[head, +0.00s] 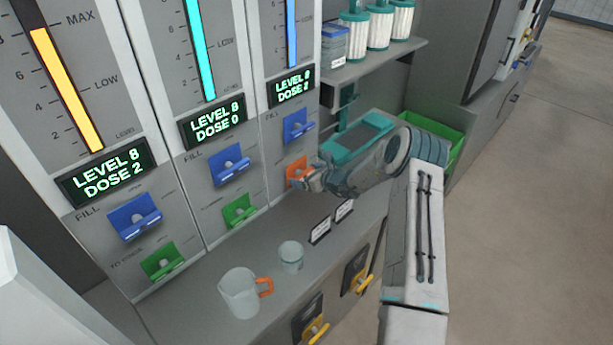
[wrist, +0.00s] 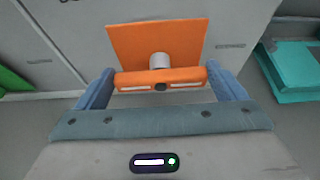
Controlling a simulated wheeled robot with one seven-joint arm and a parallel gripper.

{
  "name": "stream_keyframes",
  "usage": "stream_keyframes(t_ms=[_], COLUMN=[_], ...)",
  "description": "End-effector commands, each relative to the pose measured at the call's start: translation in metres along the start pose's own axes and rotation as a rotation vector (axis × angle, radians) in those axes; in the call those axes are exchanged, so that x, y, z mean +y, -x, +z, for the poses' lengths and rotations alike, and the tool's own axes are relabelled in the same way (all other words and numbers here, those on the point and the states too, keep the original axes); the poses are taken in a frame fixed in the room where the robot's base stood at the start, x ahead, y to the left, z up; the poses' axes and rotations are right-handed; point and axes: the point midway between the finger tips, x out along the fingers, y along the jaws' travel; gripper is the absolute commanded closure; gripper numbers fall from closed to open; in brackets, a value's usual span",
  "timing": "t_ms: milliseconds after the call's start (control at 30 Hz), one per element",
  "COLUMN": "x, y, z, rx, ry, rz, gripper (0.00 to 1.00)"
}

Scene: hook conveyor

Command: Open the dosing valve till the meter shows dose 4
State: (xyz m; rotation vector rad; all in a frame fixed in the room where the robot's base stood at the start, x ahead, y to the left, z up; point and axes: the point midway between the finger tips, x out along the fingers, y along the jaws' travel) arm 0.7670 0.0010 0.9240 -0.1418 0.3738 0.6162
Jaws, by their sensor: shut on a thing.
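The orange valve handle (wrist: 160,77) sits on the right-hand panel, under that panel's blue FILL valve (head: 298,124). My gripper (wrist: 160,85) is shut on the orange handle, with one finger at each end of it. In the head view my gripper (head: 308,180) reaches the orange valve (head: 296,170) from the right and partly hides it. The meter display above it (head: 291,86) reads LEVEL 8 and DOSE 2, though its last digit is small. The middle display (head: 213,122) reads LEVEL 8, DOSE 0. The left display (head: 106,172) reads LEVEL 8, DOSE 2.
Blue and green valves (head: 163,261) line the other panels. A clear jug (head: 240,293) with an orange handle and a small cup (head: 291,257) stand on the counter below. Yellow handles (head: 364,284) stick out of the counter front. A green bin (head: 447,150) stands behind my arm.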

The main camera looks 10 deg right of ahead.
Motion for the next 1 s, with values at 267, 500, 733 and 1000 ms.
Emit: stream_keyframes(t_ms=[267,500,733,1000], x=[0.0012,0.0030,0.0042,0.0063], y=[-0.0024,-0.0031,-0.0033,-0.0039], z=[-0.0060,-0.0075,-0.0081,-0.0092], rx=[-0.001,-0.001,-0.001,-0.001], ry=[0.082,0.185,0.279,0.389], rz=[-0.034,-0.076,-0.116,-0.160], gripper=[0.32,0.32,0.32,0.32])
